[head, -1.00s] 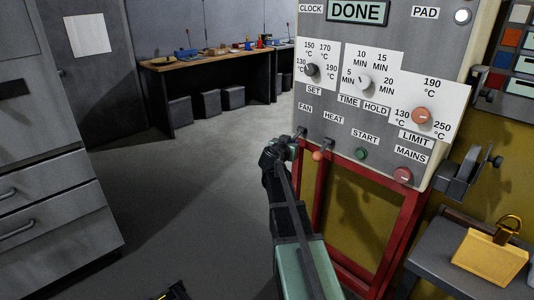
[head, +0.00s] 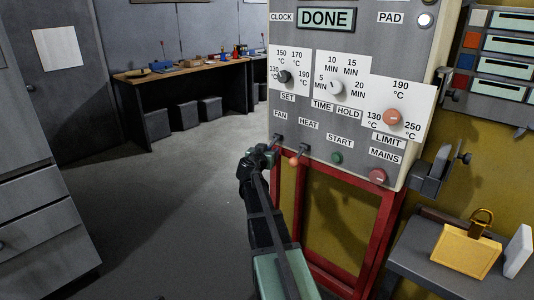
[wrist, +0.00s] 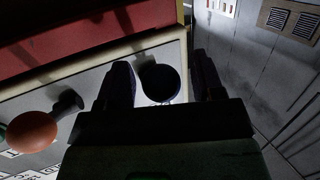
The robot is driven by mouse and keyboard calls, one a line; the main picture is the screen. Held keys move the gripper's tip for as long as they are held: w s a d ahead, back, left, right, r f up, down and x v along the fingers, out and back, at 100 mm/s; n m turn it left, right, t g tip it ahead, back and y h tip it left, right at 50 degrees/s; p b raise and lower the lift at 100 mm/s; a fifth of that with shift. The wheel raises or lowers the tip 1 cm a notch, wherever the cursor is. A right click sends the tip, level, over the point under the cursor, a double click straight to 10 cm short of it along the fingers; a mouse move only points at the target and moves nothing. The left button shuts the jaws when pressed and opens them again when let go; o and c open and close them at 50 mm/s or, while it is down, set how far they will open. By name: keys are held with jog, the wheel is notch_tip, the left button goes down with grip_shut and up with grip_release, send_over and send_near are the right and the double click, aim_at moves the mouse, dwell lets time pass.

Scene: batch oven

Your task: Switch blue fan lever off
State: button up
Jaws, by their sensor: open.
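The fan lever (head: 277,139) sticks out from the panel under the FAN label, mostly hidden by my gripper (head: 268,153) in the head view. In the wrist view its round knob (wrist: 160,82) looks almost black in shadow, so its blue does not show. My gripper (wrist: 163,84) is open, with one dark finger on each side of the knob. I cannot tell whether either finger touches it. The heat lever (head: 300,153) with its orange knob (wrist: 33,131) is just to the right in the head view, outside the fingers.
The grey oven panel (head: 352,120) carries dials, a green start button (head: 336,158) and a red mains button (head: 377,176). A red frame (head: 372,245) stands below. Floor to the left is clear.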

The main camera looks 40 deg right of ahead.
jog(key=p+v, duration=0.1)
jog(key=v, duration=0.9)
jog(key=shift+s+a+p, duration=0.25)
jog(key=shift+a+p, duration=0.05)
jog(key=shift+a, duration=0.05)
jog(key=s+a+f+n+g+y, duration=0.4)
jog(key=s+a+f+g, duration=0.15)
jog(key=s+f, duration=0.3)
jog(key=s+a+f+n+g+y, duration=0.1)
jog(key=s+a+f+n+y, duration=0.1)
jog(key=a, duration=0.7)
jog(key=s+a+f+n+g+y, duration=0.1)
jog(key=s+a+f+n+y, duration=0.1)
jog(key=a, duration=0.7)
jog(key=s+a+f+n+g+y, duration=0.1)
jog(key=s+a+f+n+y, duration=0.1)
jog(key=a, duration=0.7)
jog(key=s+n+y, duration=0.1)
jog(key=s+y, duration=0.1)
jog(key=y, duration=0.1)
jog(key=shift+n+y, duration=0.3)
jog(key=shift+y, duration=0.1)
